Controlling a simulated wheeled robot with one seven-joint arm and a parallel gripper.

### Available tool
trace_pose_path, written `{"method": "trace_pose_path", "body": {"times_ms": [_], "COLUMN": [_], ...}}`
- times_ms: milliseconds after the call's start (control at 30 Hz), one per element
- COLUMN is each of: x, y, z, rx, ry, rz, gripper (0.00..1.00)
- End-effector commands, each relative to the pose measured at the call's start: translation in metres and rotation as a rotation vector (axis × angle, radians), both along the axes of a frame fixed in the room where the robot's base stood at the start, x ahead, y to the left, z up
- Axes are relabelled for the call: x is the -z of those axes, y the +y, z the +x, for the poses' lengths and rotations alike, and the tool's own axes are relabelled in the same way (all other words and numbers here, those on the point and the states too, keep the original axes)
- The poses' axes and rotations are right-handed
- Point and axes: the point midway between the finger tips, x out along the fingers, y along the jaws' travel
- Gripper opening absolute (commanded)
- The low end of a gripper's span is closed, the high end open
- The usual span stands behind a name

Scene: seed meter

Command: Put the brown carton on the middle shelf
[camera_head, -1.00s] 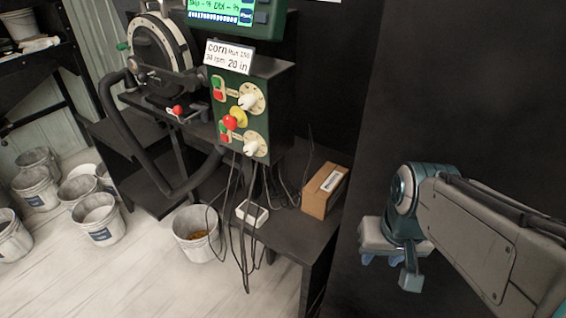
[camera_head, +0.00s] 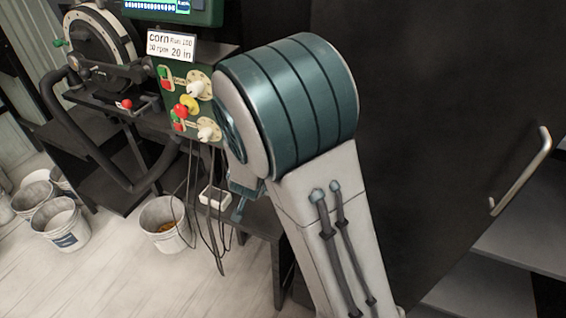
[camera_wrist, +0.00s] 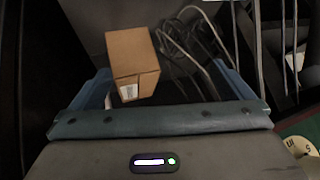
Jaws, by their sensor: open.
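The brown carton (camera_wrist: 133,62) shows in the wrist view, standing on a dark surface between and beyond the open jaws, nearer the left finger. A white label is on its lower front edge. My gripper (camera_wrist: 168,78) is open, with nothing held between its blue fingers. In the head view my arm hides the carton and most of the gripper; only a small blue part of the gripper shows beside the dark bench (camera_head: 262,222). Pale shelf boards (camera_head: 505,240) show at the lower right; I cannot tell which is the middle one.
A dark door or panel with a metal handle (camera_head: 522,172) stands at the right, above the shelf boards. A green control box (camera_head: 190,105) with knobs and hanging cables is left of my arm. A white bucket (camera_head: 165,225) stands on the floor. Cables (camera_wrist: 195,45) lie beside the carton.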

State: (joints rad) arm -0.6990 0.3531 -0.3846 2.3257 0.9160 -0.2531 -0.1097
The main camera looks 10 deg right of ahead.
Motion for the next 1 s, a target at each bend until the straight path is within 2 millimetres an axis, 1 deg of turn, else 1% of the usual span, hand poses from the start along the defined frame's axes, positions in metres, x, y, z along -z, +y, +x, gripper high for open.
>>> {"method": "trace_pose_path", "body": {"times_ms": [33, 133, 300, 400, 500, 567, 900, 1000], "x": [0.009, 0.017, 0.015, 0.011, 0.009, 0.010, 0.032, 0.035], "y": [0.000, -0.007, -0.017, -0.021, -0.024, -0.027, -0.063, -0.068], "z": [0.005, 0.015, 0.018, 0.017, 0.018, 0.022, 0.070, 0.078], "rx": [0.039, 0.125, 0.227, 0.262, 0.280, 0.286, 0.287, 0.286], "ry": [-0.034, -0.126, -0.265, -0.319, -0.348, -0.356, -0.356, -0.354], "rz": [-0.060, -0.178, -0.350, -0.414, -0.447, -0.454, -0.454, -0.453], "gripper": [1.00, 1.00, 1.00, 1.00, 1.00, 1.00, 1.00, 1.00]}}
